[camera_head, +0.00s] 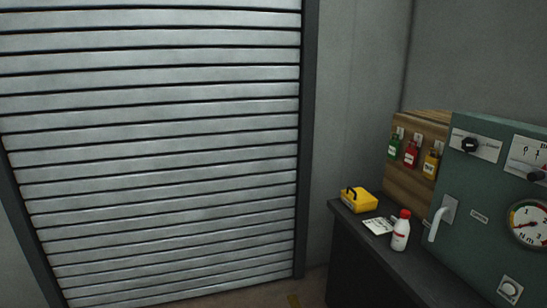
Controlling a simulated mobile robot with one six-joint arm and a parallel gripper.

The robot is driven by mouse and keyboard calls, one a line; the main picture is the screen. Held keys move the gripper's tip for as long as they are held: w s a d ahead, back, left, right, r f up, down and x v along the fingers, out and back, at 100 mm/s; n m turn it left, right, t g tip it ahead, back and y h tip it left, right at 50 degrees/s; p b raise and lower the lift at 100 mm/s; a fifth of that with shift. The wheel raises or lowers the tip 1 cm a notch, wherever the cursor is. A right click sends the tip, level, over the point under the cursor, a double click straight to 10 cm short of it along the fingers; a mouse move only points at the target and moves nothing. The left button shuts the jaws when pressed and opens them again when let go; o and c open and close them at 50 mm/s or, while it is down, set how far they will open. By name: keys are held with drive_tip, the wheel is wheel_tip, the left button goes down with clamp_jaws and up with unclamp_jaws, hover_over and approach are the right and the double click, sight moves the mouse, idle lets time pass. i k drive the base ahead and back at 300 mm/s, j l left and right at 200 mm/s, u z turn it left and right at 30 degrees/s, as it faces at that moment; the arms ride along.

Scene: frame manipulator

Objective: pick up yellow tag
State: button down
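The yellow tag (431,165) hangs on a wooden board at the right, the rightmost of three tags in a row. A red tag (411,154) and a green tag (394,147) hang to its left, each under a small pale hook or label. My gripper is not in view.
A dark bench (345,225) below the board holds a yellow box with a black handle (359,200), a white card (378,226) and a white bottle with a red cap (400,234). A green cabinet (470,190) with knobs, a lever and a gauge stands at right. A slatted shutter (160,150) fills the left.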

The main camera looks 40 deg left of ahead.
sight(431, 163)
drive_tip(key=j+u, duration=0.4)
drive_tip(key=i+j+z, duration=0.1)
drive_tip(key=i+j, duration=0.25)
drive_tip(key=i+j+z, duration=0.15)
drive_tip(key=i+j, duration=0.2)
drive_tip(key=i, duration=0.15)
drive_tip(key=i+j+z, duration=0.1)
drive_tip(key=i+j, duration=0.3)
drive_tip(key=i+j+z, duration=0.1)
drive_tip(key=i+j, duration=0.3)
drive_tip(key=i+j+z, duration=0.1)
drive_tip(key=i+j, duration=0.25)
drive_tip(key=j, duration=0.2)
drive_tip(key=i+j+z, duration=0.15)
drive_tip(key=i+j, duration=0.2)
drive_tip(key=j, duration=0.2)
drive_tip(key=i+j+z, duration=0.1)
drive_tip(key=i+j, duration=0.25)
drive_tip(key=j, duration=0.2)
drive_tip(key=i+j+z, duration=0.1)
drive_tip(key=i+j, duration=0.2)
drive_tip(key=j, duration=0.25)
